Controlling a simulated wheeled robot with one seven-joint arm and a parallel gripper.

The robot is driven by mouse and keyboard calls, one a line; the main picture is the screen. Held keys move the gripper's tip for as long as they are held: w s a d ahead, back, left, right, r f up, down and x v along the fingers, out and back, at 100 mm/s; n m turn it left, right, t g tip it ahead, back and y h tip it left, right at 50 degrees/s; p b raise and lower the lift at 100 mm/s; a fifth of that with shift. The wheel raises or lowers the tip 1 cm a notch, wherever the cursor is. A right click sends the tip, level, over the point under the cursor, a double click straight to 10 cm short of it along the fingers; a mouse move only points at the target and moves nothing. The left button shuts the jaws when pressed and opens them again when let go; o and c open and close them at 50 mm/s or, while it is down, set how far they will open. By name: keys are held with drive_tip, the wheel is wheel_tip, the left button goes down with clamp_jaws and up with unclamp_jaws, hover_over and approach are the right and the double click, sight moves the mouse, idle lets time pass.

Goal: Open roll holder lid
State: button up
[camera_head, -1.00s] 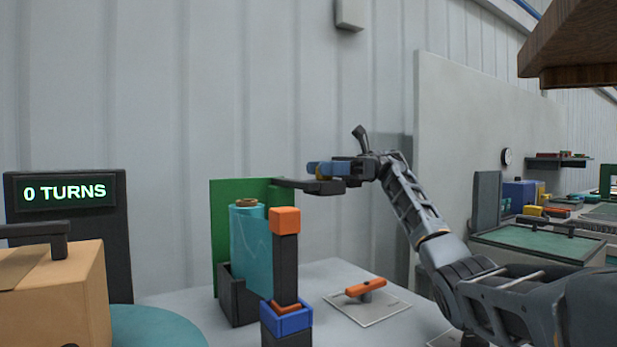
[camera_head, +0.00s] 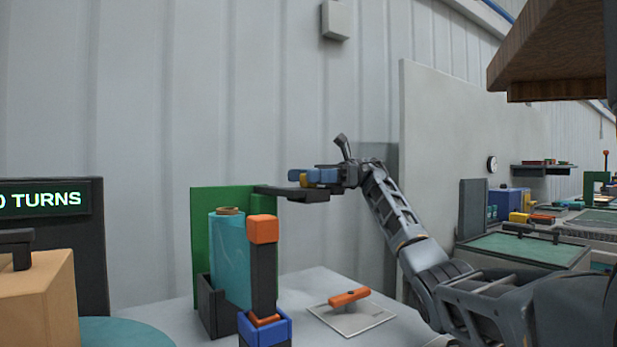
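The roll holder has a green back plate (camera_head: 205,228), a dark base and a teal film roll (camera_head: 230,262) standing upright in it. A dark lid bar (camera_head: 295,193) sticks out to the right from the top of the green plate, away from over the roll, so the roll's top is uncovered. My gripper (camera_head: 305,177) is just above this bar, reaching in from the right. Its blue fingers point left. I cannot tell whether it touches the bar or whether its fingers are apart.
A dark post with an orange top (camera_head: 262,230) stands in a blue base in front of the roll. An orange handle (camera_head: 350,297) sits on a plate on the table to the right. A cardboard box (camera_head: 45,300) and a turn display (camera_head: 60,200) are at left.

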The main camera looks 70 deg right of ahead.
drive_tip(key=v, duration=0.8)
idle(0.7)
